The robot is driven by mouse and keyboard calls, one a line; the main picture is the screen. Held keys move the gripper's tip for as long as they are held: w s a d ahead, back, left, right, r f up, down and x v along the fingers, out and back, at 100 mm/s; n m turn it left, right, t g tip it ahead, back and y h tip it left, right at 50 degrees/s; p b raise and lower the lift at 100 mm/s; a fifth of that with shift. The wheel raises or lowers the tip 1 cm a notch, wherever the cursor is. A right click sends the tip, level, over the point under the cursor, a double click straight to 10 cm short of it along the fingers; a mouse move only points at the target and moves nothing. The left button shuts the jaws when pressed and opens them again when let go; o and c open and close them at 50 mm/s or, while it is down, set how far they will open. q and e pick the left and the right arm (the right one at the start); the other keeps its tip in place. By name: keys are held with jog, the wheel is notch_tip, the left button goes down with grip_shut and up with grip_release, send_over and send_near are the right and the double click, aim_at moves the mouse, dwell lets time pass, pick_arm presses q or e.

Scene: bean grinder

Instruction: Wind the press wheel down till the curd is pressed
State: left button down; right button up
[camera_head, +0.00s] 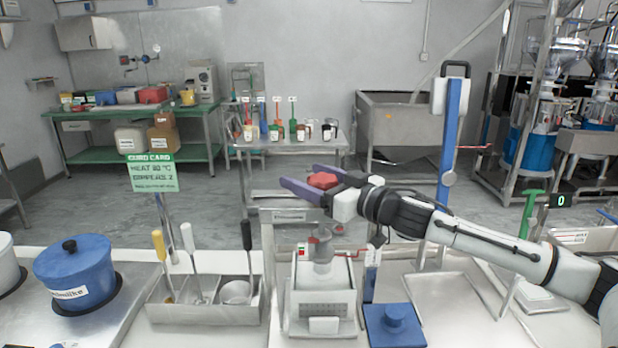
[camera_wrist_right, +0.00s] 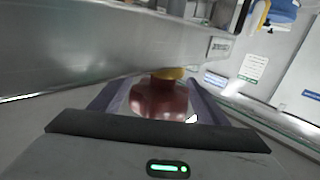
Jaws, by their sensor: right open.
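A red knob-like piece (camera_head: 323,180), which looks like the press wheel's top, is between the purple fingers of my right gripper (camera_head: 302,176). In the right wrist view the red piece (camera_wrist_right: 160,98) lies between the spread fingers, with a yellow part (camera_wrist_right: 168,74) beyond it. My right gripper is open around it; contact cannot be told. Below stands the press, a white perforated mould box (camera_head: 321,303) with a grey cylinder (camera_head: 322,250) over it. The curd is not visible. My left gripper is not in view.
A blue square lid (camera_head: 395,325) lies right of the mould box. A steel tool bin (camera_head: 205,300) and a blue pot (camera_head: 75,275) stand to the left. A blue upright post (camera_head: 452,130) rises behind my right arm. An empty shallow tray (camera_head: 455,305) lies right.

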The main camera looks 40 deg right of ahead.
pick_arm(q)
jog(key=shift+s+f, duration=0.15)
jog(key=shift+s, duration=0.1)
pick_arm(e)
jog(key=shift+w, duration=0.1)
jog(key=c, duration=1.1)
jog(key=shift+o, duration=0.2)
jog(key=shift+d+m+h, duration=0.1)
jog(key=shift+m+h, duration=0.2)
